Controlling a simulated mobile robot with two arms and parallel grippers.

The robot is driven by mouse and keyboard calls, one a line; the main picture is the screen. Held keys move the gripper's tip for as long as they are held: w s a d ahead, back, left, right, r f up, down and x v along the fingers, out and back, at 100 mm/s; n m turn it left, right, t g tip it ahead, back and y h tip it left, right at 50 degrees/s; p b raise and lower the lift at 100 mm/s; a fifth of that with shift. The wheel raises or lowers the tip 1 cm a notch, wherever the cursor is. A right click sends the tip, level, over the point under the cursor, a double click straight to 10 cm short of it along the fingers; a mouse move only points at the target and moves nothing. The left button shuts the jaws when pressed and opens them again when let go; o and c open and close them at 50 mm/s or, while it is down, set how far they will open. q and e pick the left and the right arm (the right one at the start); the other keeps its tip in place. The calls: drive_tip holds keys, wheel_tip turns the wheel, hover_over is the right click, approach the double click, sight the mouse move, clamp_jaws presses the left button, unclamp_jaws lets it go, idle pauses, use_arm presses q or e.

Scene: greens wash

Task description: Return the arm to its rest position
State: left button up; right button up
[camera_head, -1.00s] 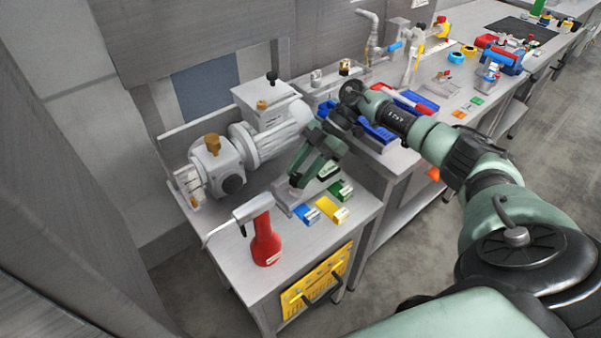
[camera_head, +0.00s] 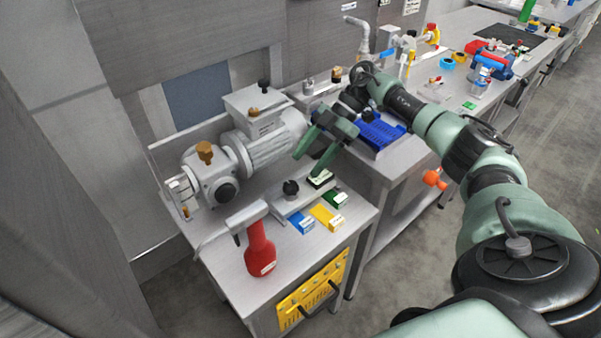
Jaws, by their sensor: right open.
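My right arm comes in from the lower right and reaches over the bench toward the middle. My right gripper (camera_head: 308,160), with green fingers, is open and empty. It hangs above the bench, just right of the grey pump motor and above a small metal plate with a black knob (camera_head: 291,187). My left gripper does not show.
The grey pump (camera_head: 268,141) stands left of the gripper. A blue tray (camera_head: 379,133) lies behind the gripper, under my arm.

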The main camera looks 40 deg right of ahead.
drive_tip(key=shift+d+r, duration=0.35)
drive_tip(key=shift+r, duration=0.05)
